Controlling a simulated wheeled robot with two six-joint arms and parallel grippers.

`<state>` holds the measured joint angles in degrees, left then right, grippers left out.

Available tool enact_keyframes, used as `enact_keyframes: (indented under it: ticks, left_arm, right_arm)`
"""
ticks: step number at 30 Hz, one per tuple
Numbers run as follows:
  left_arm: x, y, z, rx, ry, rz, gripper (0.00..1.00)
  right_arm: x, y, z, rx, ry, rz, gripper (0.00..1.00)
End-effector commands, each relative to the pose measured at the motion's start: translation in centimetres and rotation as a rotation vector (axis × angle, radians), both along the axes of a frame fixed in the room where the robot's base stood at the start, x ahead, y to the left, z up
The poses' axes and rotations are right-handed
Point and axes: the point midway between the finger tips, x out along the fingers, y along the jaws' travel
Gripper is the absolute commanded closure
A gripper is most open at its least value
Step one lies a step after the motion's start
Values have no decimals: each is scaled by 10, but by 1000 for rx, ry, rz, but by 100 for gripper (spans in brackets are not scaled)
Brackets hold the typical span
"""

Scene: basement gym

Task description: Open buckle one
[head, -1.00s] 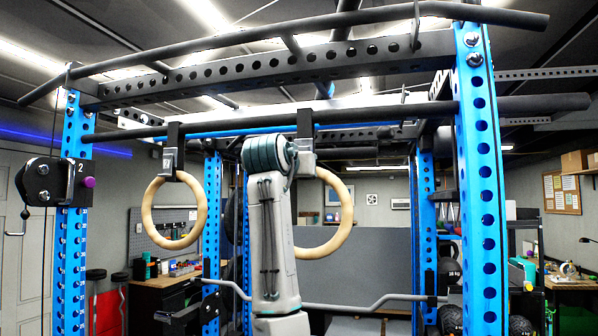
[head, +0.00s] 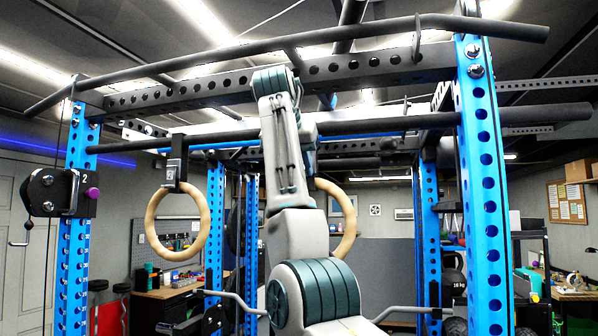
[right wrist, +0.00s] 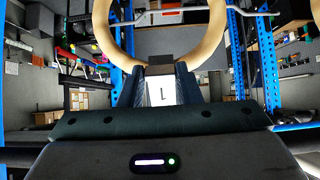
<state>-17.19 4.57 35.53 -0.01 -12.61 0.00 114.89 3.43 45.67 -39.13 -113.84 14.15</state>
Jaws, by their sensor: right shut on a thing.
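Two wooden rings hang from straps on the rack. The left ring (head: 152,222) hangs free, with its dark strap buckle (head: 174,171) in plain view above it. The right ring (head: 347,212) is partly behind my raised arm, which hides its buckle in the head view. A wooden ring (right wrist: 208,40) is beside this buckle at the top of the picture. My left gripper is not in view.
Blue rack uprights (head: 480,190) stand on both sides, with dark crossbars (head: 400,122) overhead near my arm. A pulley plate (head: 48,192) with a purple knob is on the left upright. A bent grey bar (head: 405,311) lies low behind my arm.

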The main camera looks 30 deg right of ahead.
Motion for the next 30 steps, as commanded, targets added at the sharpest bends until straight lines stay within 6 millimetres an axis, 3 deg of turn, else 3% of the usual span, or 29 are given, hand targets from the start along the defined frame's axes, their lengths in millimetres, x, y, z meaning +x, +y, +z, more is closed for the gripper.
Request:
enact_keyframes:
  ticks: [12,30]
  left_arm:
    - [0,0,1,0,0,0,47]
    - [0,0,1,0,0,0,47]
  right_arm:
    - [-3,2,16,113,91,2,92]
    - [-4,3,15,156,130,0,92]
